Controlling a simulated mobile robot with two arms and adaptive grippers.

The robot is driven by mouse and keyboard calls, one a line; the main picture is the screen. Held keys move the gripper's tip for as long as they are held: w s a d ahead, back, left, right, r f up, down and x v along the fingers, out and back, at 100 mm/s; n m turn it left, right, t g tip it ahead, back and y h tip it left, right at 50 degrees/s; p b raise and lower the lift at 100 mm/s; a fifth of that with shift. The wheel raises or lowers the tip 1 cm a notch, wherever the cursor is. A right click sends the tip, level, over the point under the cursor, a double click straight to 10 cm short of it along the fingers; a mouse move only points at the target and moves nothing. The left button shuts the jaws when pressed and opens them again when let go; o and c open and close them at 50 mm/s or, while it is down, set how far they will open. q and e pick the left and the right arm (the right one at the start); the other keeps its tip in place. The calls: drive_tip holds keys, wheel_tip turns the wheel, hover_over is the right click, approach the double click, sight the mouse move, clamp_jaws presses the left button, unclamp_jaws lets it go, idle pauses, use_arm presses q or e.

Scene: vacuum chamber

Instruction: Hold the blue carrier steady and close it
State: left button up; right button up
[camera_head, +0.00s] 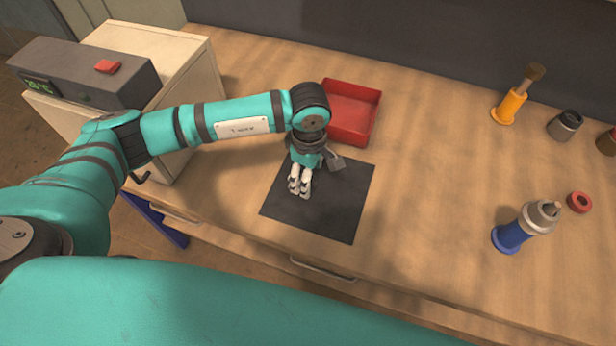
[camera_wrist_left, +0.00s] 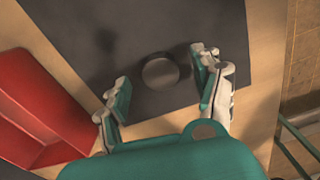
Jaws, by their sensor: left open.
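The blue carrier (camera_head: 510,237) stands on the table at the right of the head view. Its lower part is blue, and a grey metallic part sits at its top; I cannot tell how the two are joined. A red ring-shaped piece (camera_head: 579,202) lies apart from it, just to its right. My left gripper (camera_head: 300,185) is over the dark mat, far left of the carrier, pointing down. In the left wrist view its fingers (camera_wrist_left: 162,82) are spread, with a round dark grey thing (camera_wrist_left: 160,73) showing between them, apparently not gripped. My right gripper is not in view.
A dark square mat (camera_head: 335,215) lies below my left gripper, with a red tray (camera_head: 358,112) behind it. An orange carrier (camera_head: 511,105), a grey cup (camera_head: 566,124) and a brown item (camera_head: 607,142) stand at the right. A grey device (camera_head: 85,72) is at the left. The table's middle is clear.

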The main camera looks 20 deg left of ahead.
use_arm(q)
drive_tip(key=shift+f, duration=0.85)
drive_tip(key=c, duration=1)
drive_tip(key=shift+c, duration=0.2)
drive_tip(key=shift+r, duration=0.1)
drive_tip(key=shift+r, duration=0.5)
wheel_tip(320, 180, up, 2)
drive_tip(key=shift+r+b, duration=0.1)
drive_tip(key=shift+b, duration=0.6)
drive_tip(key=s+d+b, duration=0.1)
drive_tip(key=s+d, duration=0.2)
drive_tip(key=s, duration=0.1)
drive_tip(key=s+d+r+b, duration=0.1)
drive_tip(key=s+d, duration=0.3)
drive_tip(key=s+d+b, duration=0.1)
drive_tip(key=s+d, duration=0.2)
drive_tip(key=s, duration=0.1)
drive_tip(key=shift+s+d+r+b, duration=0.15)
drive_tip(key=shift+s+r+b, duration=0.05)
drive_tip(key=shift+r+b, duration=0.15)
